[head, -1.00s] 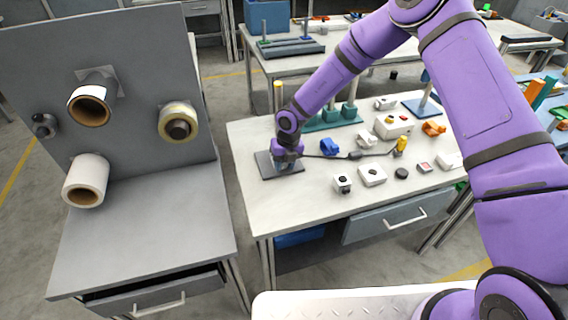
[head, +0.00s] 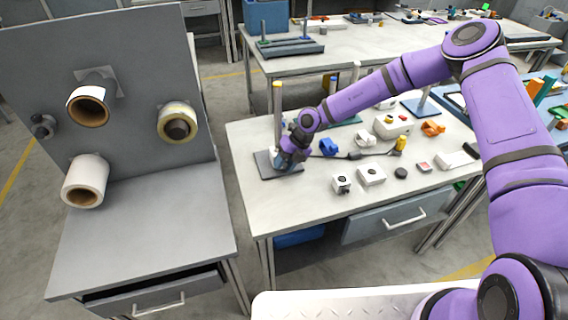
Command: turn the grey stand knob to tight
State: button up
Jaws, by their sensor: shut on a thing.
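The grey stand has a dark flat base plate (head: 264,166) on the left end of the white table, with an upright post (head: 278,112) that is pale yellow at its top. My gripper (head: 287,163) is low over the base plate, beside the foot of the post, and shut on the grey stand knob. The wrist and jaws cover the knob, so its mark and exact turn cannot be seen. A small blue-grey part shows just under the jaws.
On the white table (head: 262,207), a blue clamp (head: 329,146), white boxes (head: 371,175) and a black puck (head: 401,173) lie right of my gripper. A grey bench (head: 150,235) with reels on its panel stands left. The table's front left is clear.

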jog(key=shift+s, duration=0.1)
dwell(0.3)
jog(key=o, duration=0.9)
jog(key=shift+d, duration=0.1)
jog(key=shift+a+t+h, duration=0.15)
jog(key=shift+t+h, duration=0.1)
jog(key=shift+h, duration=0.7)
jog(key=shift+a+t+h, duration=0.1)
jog(key=shift+t+h, duration=0.15)
jog(key=shift+h, duration=0.7)
jog(key=shift+r, duration=0.1)
